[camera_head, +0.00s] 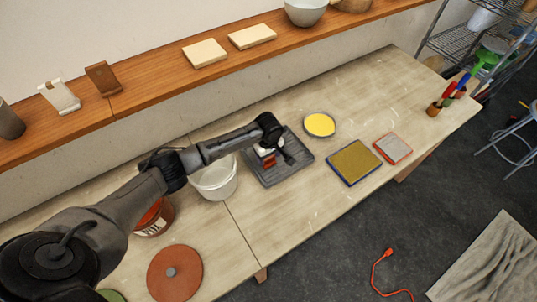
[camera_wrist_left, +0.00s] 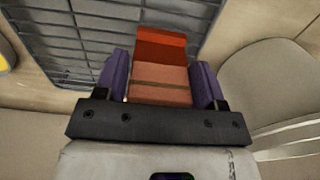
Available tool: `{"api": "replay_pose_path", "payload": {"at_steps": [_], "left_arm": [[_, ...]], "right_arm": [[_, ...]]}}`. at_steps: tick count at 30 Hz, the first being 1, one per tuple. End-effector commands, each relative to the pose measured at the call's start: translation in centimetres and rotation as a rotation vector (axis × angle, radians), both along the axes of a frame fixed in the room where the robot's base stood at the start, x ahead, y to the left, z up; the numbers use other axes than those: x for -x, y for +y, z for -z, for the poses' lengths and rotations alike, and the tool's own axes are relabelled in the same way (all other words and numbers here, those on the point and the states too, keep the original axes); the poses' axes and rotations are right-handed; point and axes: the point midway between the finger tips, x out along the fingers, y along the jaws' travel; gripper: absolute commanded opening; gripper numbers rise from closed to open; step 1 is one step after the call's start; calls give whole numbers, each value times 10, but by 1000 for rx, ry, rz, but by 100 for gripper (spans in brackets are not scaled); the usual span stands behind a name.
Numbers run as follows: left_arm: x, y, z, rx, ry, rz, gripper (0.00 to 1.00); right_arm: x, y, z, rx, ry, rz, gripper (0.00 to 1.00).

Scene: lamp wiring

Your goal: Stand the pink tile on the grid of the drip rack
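The drip rack (camera_head: 302,152) is a dark grey gridded tray on the table, right of the white bucket. Its grid (camera_wrist_left: 50,35) fills the upper left of the left wrist view. My left gripper (camera_head: 268,156) is over the rack. The pink tile (camera_wrist_left: 160,80), salmon with a darker red-orange end, sits between its purple fingers (camera_wrist_left: 160,88), which lie close along both sides. Part of the tile shows as a red patch (camera_head: 269,161) in the head view. Whether its lower edge touches the grid cannot be told. My right gripper is not in view.
A white bucket (camera_head: 215,180) stands just left of the rack. A plate with yellow (camera_head: 320,124), a blue-rimmed yellow tray (camera_head: 355,162) and a red-rimmed grey tray (camera_head: 393,148) lie to the right. A wooden shelf (camera_head: 150,86) runs behind. Bare tabletop lies behind the plate.

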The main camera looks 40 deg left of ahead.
Motion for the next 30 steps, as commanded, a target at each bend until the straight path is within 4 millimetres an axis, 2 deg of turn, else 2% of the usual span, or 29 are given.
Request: {"api": "replay_pose_path", "payload": {"at_steps": [1, 5, 14, 20, 30], "left_arm": [[0, 0, 0, 0, 0, 0, 68], [0, 0, 0, -1, 0, 0, 80], [0, 1, -3, -2, -1, 0, 80], [-1, 1, -30, -1, -3, 2, 80], [-1, 0, -92, 0, -3, 1, 80]], "right_arm": [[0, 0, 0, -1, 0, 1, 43], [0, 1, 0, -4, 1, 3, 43], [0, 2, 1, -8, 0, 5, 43], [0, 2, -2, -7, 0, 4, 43], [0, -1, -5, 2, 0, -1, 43]]}}
